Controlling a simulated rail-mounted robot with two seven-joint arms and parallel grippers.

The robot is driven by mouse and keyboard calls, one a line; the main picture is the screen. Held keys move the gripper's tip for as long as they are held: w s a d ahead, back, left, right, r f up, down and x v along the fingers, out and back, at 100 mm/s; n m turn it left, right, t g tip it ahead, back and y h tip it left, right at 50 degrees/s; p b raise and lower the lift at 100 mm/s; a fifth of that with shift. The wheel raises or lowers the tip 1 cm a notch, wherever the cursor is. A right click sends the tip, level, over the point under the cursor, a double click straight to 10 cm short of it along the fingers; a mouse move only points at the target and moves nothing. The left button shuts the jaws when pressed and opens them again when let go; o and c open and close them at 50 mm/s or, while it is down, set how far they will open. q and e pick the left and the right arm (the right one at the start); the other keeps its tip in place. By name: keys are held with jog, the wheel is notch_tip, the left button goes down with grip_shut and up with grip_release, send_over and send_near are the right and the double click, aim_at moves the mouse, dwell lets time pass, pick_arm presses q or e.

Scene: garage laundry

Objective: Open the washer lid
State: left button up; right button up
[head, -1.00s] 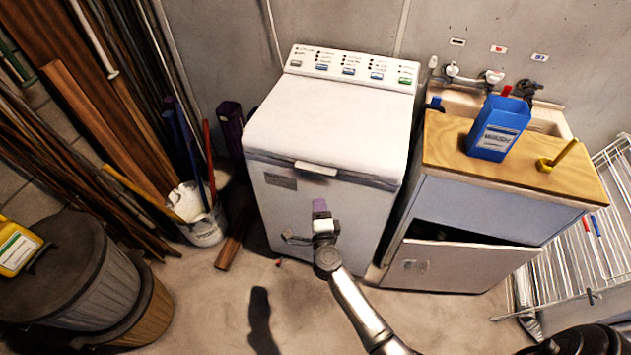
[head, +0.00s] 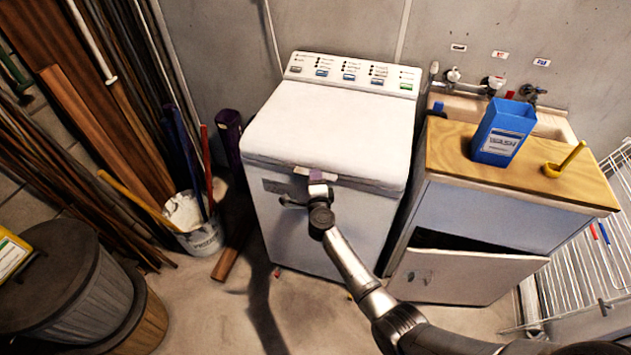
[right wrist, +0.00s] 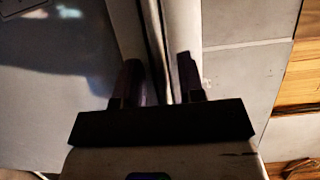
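The white washer (head: 335,225) stands against the back wall. Its white lid (head: 325,130) is down, flat on top. The lid's handle at the middle of the front edge is mostly hidden behind my right gripper (head: 316,177), which is at that edge. In the right wrist view, the two dark fingers of my right gripper (right wrist: 158,85) are apart, with the pale lid edge (right wrist: 155,35) and its dark seam running up between them. I cannot tell whether either finger touches it. My left gripper is not in view.
A cabinet (head: 480,210) with a wooden top stands right of the washer, its front panel tilted partly open. A blue detergent box (head: 502,132) is on it. A white bucket (head: 198,225) with tools stands left of the washer, near leaning boards and bins (head: 65,275).

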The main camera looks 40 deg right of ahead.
jog(key=shift+w+d, duration=0.1)
jog(key=shift+c, duration=0.4)
grip_shut()
